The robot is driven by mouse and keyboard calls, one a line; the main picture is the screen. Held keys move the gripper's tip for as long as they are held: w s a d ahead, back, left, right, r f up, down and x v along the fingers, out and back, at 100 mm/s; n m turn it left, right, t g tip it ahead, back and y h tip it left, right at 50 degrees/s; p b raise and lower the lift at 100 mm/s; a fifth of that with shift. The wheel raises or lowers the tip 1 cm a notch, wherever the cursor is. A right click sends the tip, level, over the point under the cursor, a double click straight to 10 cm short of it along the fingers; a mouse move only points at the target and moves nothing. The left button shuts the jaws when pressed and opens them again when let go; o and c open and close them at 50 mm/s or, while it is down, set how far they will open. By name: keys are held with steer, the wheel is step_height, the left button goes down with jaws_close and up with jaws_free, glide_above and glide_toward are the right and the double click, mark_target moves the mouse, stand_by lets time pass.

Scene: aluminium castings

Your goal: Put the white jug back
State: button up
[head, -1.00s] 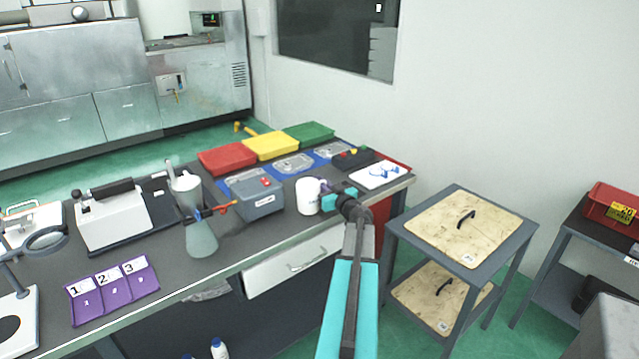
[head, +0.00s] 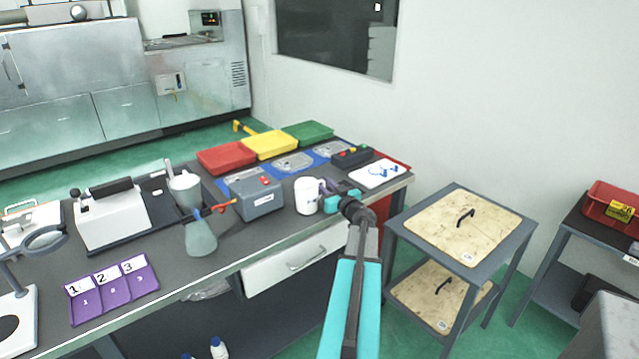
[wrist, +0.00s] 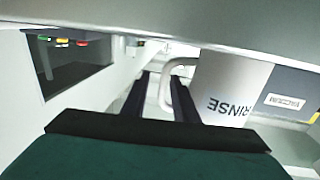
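The white jug (head: 307,196) stands upright on the dark bench, near its front edge and right of a grey box. In the wrist view the jug (wrist: 232,85) shows the word RINSE upside down, with its handle pointing left. My gripper (head: 331,193) is at the handle side of the jug, to its right in the head view. In the wrist view my gripper (wrist: 160,95) has its two dark fingers apart. The handle's outer bar lies between them, with a gap to the left finger; the right finger overlaps the handle opening.
The grey box (head: 257,197) with red buttons is close left of the jug. Behind are red (head: 227,158), yellow (head: 270,145) and green (head: 308,132) trays. A white board (head: 378,174) lies to the right. A flask (head: 200,238) stands further left.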

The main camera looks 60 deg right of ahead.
steer(key=shift+b+v, duration=0.5)
steer(key=shift+v, duration=4.4)
